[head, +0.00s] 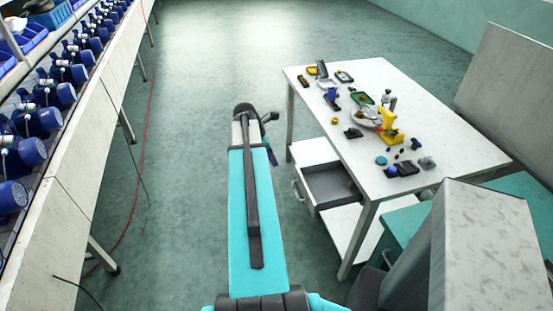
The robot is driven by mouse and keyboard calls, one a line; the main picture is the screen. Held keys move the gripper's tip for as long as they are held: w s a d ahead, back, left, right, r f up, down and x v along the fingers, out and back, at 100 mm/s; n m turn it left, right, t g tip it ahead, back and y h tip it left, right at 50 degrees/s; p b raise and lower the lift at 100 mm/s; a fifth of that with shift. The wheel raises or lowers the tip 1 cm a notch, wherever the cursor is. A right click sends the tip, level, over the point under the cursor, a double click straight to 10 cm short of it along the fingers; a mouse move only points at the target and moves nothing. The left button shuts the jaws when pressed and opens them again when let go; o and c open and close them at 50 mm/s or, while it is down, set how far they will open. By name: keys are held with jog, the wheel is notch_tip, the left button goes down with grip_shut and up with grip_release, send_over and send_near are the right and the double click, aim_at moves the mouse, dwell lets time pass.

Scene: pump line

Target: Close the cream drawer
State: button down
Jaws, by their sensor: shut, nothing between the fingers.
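The cream drawer (305,198) is under the white table in the head view. It is pulled out to the left, and its grey inside shows, looking empty. A handle (296,190) is on its pale left-facing front. My arm reaches forward to the left of the table. My gripper (271,116) looks small and dark at the arm's far end, partly hidden by the arm. It is shut and empty, up and to the left of the drawer, apart from it.
The white table (450,145) carries small parts and a yellow tool (387,122). A lower shelf (345,225) lies under the drawer. A bench with several blue pumps (38,122) runs along the left. A red cable (146,130) lies on the floor. Floor between bench and table is open.

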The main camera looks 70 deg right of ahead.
jog(key=s+d+f+p, duration=0.4)
jog(key=s+f, duration=0.1)
jog(key=f, duration=0.3)
jog(key=shift+s+d+f, duration=0.15)
jog(key=shift+s+d, duration=0.15)
jog(key=shift+s, duration=0.05)
dwell(0.4)
